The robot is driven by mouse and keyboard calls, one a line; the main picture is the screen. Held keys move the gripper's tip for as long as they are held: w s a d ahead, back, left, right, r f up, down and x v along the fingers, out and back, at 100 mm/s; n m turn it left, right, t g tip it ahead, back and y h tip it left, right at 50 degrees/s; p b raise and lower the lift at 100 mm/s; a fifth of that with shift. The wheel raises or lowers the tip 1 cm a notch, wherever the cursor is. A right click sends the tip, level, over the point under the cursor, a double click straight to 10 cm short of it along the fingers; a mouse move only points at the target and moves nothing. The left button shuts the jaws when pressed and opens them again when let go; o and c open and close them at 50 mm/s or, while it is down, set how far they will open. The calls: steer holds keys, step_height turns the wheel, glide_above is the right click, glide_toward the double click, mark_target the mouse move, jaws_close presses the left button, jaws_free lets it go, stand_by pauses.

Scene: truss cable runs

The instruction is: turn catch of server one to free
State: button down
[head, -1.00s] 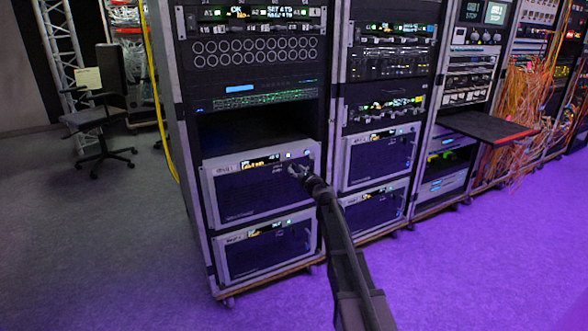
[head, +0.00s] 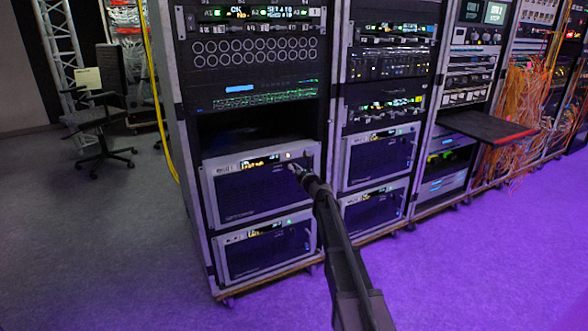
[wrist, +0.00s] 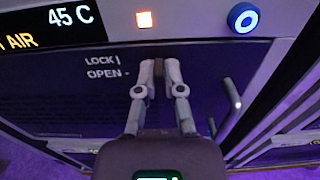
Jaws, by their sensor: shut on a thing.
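The server (head: 262,189) is a grey-framed unit with a dark front, the upper of two in the left rack. Too small to read its number. In the wrist view, its front panel (wrist: 60,90) carries the printed words LOCK and OPEN, with a mark beside each. A small brownish catch (wrist: 159,66) sits just right of these words. My gripper (wrist: 160,68) is shut on the catch, one finger on each side. The fingers hide most of it, so I cannot tell its exact angle. In the head view, my gripper (head: 296,169) is at the server's upper right.
A metal handle (wrist: 232,92) stands out to the right of my fingers. An orange-lit square button (wrist: 144,19) and a round blue button (wrist: 243,17) are above. A similar server (head: 266,247) sits below. An open dark bay (head: 255,132) is above. Floor in front is clear.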

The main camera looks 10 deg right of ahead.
steer(key=shift+n, duration=0.4)
steer(key=n, duration=0.3)
steer(key=shift+a+n, duration=0.1)
steer(key=shift+n, duration=0.2)
steer(key=n, duration=0.4)
steer(key=shift+n, duration=0.3)
steer(key=n, duration=0.4)
steer(key=shift+f, duration=0.15)
steer(key=n, duration=0.4)
steer(key=shift+a+n, duration=0.1)
steer(key=shift+n, duration=0.3)
steer(key=c, duration=0.8)
jaws_free()
steer(key=shift+o, duration=0.2)
